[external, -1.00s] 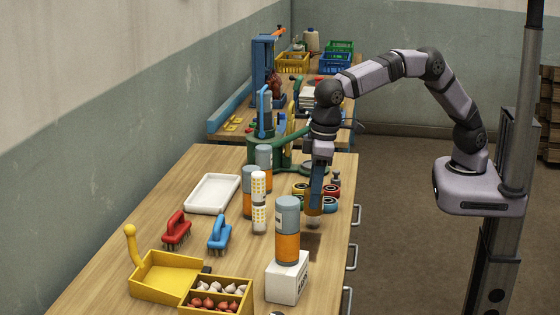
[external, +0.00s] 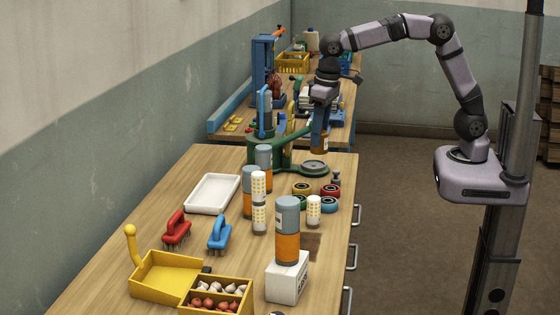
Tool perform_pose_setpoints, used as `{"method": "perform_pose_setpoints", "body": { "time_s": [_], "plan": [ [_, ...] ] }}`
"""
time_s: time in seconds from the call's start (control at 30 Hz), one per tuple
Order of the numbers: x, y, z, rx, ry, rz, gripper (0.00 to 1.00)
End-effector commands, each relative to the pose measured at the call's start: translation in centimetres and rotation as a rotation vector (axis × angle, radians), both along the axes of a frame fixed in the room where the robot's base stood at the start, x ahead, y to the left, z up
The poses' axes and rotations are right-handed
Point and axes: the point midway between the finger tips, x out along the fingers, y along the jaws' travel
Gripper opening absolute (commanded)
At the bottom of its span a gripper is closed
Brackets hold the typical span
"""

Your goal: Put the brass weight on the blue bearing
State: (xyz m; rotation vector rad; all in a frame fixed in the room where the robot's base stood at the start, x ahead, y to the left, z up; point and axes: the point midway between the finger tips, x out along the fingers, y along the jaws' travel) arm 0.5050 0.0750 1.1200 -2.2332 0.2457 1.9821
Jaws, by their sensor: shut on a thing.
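My gripper (external: 320,136) is shut on an orange-and-grey can, whose orange lower part (external: 320,146) hangs below the fingers. It holds the can above the back right of the bench, near a round grey plate (external: 314,167). The blue bearing (external: 329,205) lies flat on the bench near the right edge, beside the red bearing (external: 330,190) and the yellow bearing (external: 301,188). A small knobbed weight (external: 336,178) stands just behind the red bearing; it looks dark, and I cannot tell whether it is brass.
A white-and-yellow cylinder (external: 313,210) stands in front of the bearings. A tall orange-and-grey can (external: 287,235) stands on a white block (external: 287,279). More cylinders stand left of the bearings. A white tray (external: 212,194) and two brushes lie farther left.

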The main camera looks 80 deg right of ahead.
Motion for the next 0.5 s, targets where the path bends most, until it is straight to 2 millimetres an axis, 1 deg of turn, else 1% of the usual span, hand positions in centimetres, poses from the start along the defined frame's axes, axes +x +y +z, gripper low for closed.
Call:
{"method": "perform_pose_setpoints", "body": {
  "time_s": [0.1, 0.33, 0.4, 0.5],
  "plan": [
    [-1.5, -0.5, -1.0, 0.001, -0.003, 0.031, 0.0],
    [-3.7, -0.6, -4.1, 0.0, -0.003, 0.137, 0.0],
    [-4.0, -0.5, -4.9, -0.001, -0.004, 0.182, 0.0],
    [-3.4, -0.4, -4.9, 0.0, -0.008, 0.237, 0.0]
  ]
}}
